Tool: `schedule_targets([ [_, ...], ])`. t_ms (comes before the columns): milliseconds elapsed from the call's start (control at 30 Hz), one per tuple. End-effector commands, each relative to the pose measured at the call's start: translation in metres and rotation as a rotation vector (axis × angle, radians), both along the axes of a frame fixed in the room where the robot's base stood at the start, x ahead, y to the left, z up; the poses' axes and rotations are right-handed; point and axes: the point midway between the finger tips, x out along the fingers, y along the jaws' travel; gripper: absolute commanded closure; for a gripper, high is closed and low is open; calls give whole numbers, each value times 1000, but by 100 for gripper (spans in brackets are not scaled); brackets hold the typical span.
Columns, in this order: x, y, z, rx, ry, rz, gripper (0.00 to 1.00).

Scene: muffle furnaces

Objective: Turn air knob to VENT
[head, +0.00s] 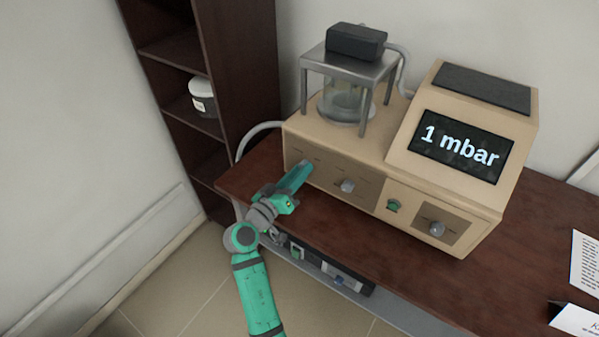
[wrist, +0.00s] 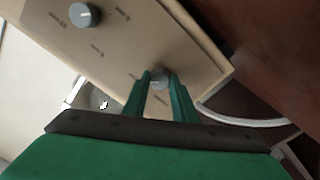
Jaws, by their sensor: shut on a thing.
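The beige instrument's front panel (head: 325,178) carries several controls. My gripper (head: 303,168) reaches the panel's left end and hides the knob there in the head view. In the wrist view my gripper (wrist: 160,76) has its two green fingers on either side of this small grey knob (wrist: 158,82), shut on it. Faint marks surround the knob, but they are too small to read, so I cannot tell its setting. A second grey knob (head: 347,186) sits to the right; it also shows in the wrist view (wrist: 84,15).
The screen (head: 461,146) reads "1 mbar". A green switch (head: 393,206) and another grey knob (head: 437,229) are farther right. A glass chamber (head: 345,100) stands under a metal frame on top. The dark tabletop (head: 375,245) before the instrument is clear; papers (head: 580,318) lie far right.

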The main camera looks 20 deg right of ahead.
Motion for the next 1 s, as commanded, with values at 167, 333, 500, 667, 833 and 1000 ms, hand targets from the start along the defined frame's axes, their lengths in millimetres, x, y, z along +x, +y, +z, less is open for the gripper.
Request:
schedule_targets([
  [167,0,2,-1,12,-14,3,98],
  [333,0,2,-1,13,-14,2,98],
  [500,0,2,-1,12,-14,3,98],
  [667,0,1,-1,13,-14,2,57],
  [833,0,1,0,12,-14,1,57],
  [1000,-4,6,0,11,-15,3,57],
])
